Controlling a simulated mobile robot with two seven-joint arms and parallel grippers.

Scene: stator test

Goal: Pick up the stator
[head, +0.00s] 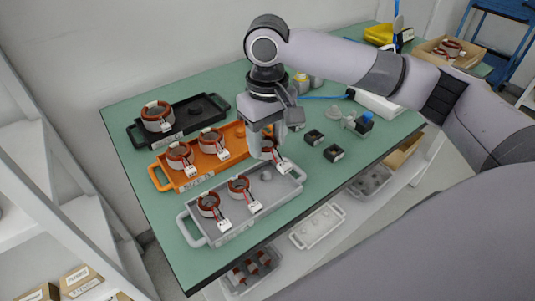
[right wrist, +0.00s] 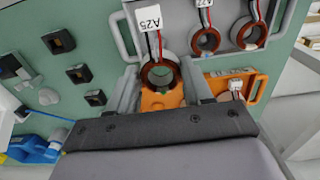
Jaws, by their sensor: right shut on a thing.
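My right gripper (head: 266,148) is shut on a stator, a copper-coloured ring with red and black wires and a white tag. The held stator (right wrist: 159,76) shows between both fingers in the right wrist view, its tag reading A25. In the head view it is partly hidden by the fingers, near the right end of the orange tray (head: 158,179) and the back edge of the grey tray (head: 194,238). I cannot tell whether it is clear of the tray. Other stators sit in the orange tray, the grey tray and the black tray (head: 135,138). My left gripper is not in view.
Several small dark square parts (head: 333,153) lie on the green table (head: 160,220) right of the trays. A blue-topped part (head: 365,121) stands farther right. A cardboard box (head: 447,50) is at the back right. The table's left front strip is clear.

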